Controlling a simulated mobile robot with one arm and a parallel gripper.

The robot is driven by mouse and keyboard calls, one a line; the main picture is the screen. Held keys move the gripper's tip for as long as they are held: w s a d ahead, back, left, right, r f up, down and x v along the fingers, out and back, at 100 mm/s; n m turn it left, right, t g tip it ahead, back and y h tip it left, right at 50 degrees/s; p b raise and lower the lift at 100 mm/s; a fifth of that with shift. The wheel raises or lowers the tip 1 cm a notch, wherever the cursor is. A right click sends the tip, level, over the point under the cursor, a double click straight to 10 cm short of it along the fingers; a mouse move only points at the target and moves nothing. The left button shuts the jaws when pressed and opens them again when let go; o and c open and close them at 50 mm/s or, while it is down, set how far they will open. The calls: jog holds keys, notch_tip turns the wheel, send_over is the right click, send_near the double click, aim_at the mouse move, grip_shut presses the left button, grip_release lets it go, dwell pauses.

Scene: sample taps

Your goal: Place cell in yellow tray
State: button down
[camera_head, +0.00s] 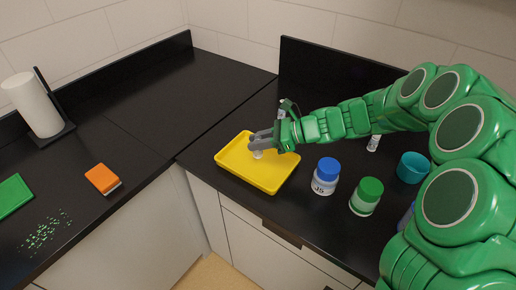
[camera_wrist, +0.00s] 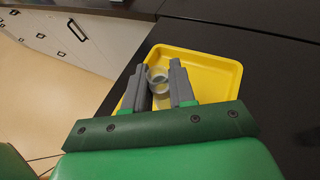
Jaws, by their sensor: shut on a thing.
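The yellow tray (camera_head: 262,178) lies on the black counter near its front edge; it also shows in the wrist view (camera_wrist: 222,70). My gripper (camera_head: 258,143) is over the tray. In the wrist view my gripper (camera_wrist: 160,78) has its grey fingers on either side of the cell (camera_wrist: 157,74), a small clear, round-rimmed piece, and is shut on it. In the head view the cell (camera_head: 257,154) shows as a small pale shape below the fingers, inside the tray's outline. I cannot tell whether it touches the tray floor.
A blue-capped jar (camera_head: 325,177), a green-capped jar (camera_head: 366,197) and a teal cup (camera_head: 412,167) stand right of the tray. An orange block (camera_head: 103,179), a green pad (camera_head: 12,194) and a paper roll (camera_head: 33,104) are on the left counter.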

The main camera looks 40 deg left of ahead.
jog(key=shift+w+a+f, duration=0.2)
jog(key=shift+a+f, duration=0.05)
jog(key=shift+f, duration=1.55)
jog(key=shift+f, duration=0.1)
jog(key=c, duration=0.9)
grip_release()
jog(key=shift+c, duration=0.2)
jog(key=shift+d, duration=0.1)
jog(key=v, duration=1.2)
